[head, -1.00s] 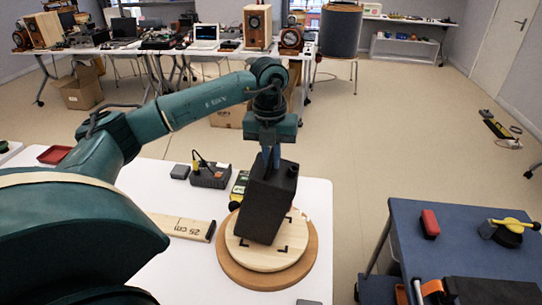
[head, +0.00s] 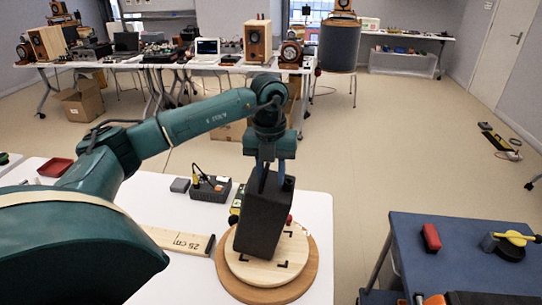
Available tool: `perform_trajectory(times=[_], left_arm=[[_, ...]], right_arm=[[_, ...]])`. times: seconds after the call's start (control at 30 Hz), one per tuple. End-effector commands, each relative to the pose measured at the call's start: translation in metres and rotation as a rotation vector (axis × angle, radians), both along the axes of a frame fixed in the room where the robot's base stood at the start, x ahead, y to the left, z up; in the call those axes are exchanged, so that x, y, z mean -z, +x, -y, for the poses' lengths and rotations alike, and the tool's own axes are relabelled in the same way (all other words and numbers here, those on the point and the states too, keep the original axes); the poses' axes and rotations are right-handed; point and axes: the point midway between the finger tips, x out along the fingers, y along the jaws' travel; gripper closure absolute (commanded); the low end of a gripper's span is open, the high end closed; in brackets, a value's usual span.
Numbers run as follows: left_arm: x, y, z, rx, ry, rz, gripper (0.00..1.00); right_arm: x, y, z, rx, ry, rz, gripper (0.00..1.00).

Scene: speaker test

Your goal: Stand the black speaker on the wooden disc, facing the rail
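The black speaker (head: 264,218) is a dark box at the near right of the white table, over the pale wooden disc (head: 296,250). Black corner marks show on the disc around its foot. It looks nearly upright; I cannot tell whether its base touches the disc. My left gripper (head: 271,178) is above it, with its fingers shut on its top part. The speaker's front face cannot be made out. The rail (head: 178,241), a pale wooden bar marked 25 cm, lies left of the disc. My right gripper is not in view.
A wider brown round base (head: 226,276) lies under the disc. Behind are a dark grey box (head: 208,188) with a cable, a small grey block (head: 180,185) and a red tray (head: 55,167). A blue table (head: 456,262) stands at the right, across a gap.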

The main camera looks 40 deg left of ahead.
Motion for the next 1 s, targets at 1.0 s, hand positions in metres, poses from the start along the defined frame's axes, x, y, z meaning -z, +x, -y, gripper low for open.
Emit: perform_trajectory(times=[1.0], left_arm=[[-0.133, -0.003, -0.001, 0.001, 0.000, 0.001, 0.65]], right_arm=[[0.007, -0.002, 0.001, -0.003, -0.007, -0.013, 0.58]])
